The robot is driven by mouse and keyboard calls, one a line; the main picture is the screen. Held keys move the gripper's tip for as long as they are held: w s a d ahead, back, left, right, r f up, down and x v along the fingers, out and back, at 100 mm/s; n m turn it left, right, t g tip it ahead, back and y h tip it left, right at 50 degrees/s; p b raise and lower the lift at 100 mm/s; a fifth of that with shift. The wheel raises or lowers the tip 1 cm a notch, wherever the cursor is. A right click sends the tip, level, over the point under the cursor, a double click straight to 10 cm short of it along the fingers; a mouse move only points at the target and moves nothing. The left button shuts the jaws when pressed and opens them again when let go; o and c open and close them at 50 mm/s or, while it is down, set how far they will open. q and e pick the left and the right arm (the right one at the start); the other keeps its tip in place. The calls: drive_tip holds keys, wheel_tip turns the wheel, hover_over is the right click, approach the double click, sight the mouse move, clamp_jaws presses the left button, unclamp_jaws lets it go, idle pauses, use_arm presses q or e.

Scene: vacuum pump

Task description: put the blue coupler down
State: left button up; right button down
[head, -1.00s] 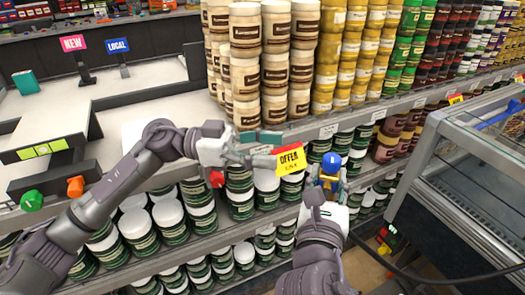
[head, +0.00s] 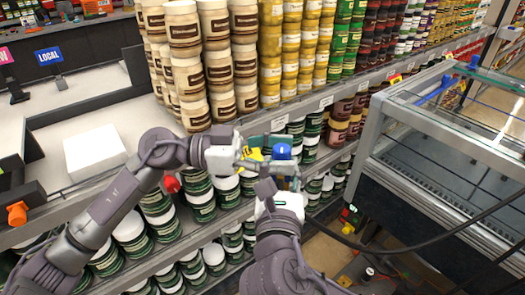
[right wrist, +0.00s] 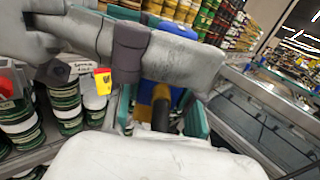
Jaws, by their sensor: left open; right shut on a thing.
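The blue coupler (head: 282,152) shows as a blue cap with yellow below it, in the middle of the head view. It also shows in the right wrist view (right wrist: 179,98), partly covered by the grey parts of my left gripper. My right gripper (head: 280,184) is shut on it from below and holds it up in front of the shelf. My left gripper (head: 266,156) is open and reaches in from the left, with its fingers right at the coupler. I cannot tell whether they touch it.
Shelves of jars (head: 233,55) stand close behind both grippers, with a yellow offer tag (right wrist: 103,81) on the shelf edge. A glass-topped freezer (head: 440,150) is at the right. A white box (head: 95,152) sits on the counter at the left.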

use_arm(q)
drive_tip(key=shift+d, duration=0.1)
clamp_jaws()
use_arm(e)
drive_tip(key=c, duration=0.7)
unclamp_jaws()
drive_tip(key=shift+o, duration=0.2)
drive_tip(key=shift+s, duration=0.1)
